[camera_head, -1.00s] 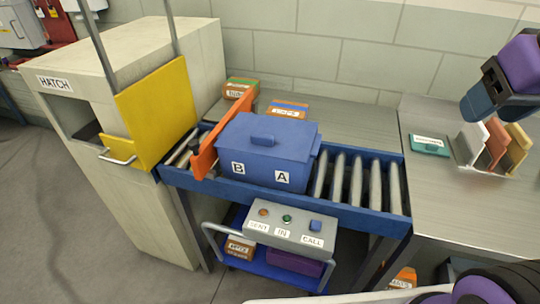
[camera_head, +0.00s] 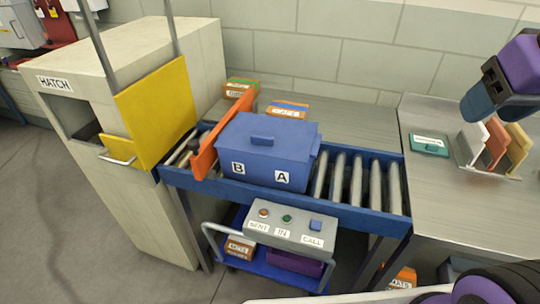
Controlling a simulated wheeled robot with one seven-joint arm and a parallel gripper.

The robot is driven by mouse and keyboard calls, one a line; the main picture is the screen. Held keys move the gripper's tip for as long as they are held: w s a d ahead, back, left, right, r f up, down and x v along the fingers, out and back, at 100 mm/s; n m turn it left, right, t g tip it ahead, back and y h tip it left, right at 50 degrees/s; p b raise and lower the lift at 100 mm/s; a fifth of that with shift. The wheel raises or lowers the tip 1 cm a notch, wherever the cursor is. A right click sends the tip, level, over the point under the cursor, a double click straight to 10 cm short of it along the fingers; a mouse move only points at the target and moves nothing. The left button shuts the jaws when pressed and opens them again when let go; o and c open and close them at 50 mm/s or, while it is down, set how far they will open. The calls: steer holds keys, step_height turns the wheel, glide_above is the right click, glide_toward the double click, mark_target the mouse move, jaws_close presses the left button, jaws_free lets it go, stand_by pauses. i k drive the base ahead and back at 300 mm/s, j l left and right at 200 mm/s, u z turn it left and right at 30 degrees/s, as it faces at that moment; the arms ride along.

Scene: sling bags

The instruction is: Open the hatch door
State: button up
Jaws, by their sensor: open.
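The hatch (camera_head: 130,205) is a tall beige cabinet at the left with a "HATCH" label (camera_head: 55,84) on its front. A yellow door panel (camera_head: 160,115) stands upright on the cabinet's side facing the conveyor, between two grey posts (camera_head: 170,30). A lower yellow part with a pale bar handle (camera_head: 117,159) sits at its front left. A dark opening (camera_head: 75,122) shows under the label, left of the handle. Purple and dark parts of my arm show at the right, well away from the hatch. I cannot make out my gripper's fingers.
A blue lidded bin marked B and A (camera_head: 265,160) sits on the roller conveyor (camera_head: 365,185). An orange bar (camera_head: 222,135) stands between bin and hatch. A button box (camera_head: 290,226) is in front. A metal table (camera_head: 465,210) is at right; floor is clear at lower left.

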mark_target(158, 110)
steer(key=j+u, duration=0.1)
steer(key=u, duration=0.35)
steer(key=j+u, duration=0.1)
steer(key=u, duration=0.35)
steer(key=i+u, duration=0.1)
steer(key=u, duration=0.35)
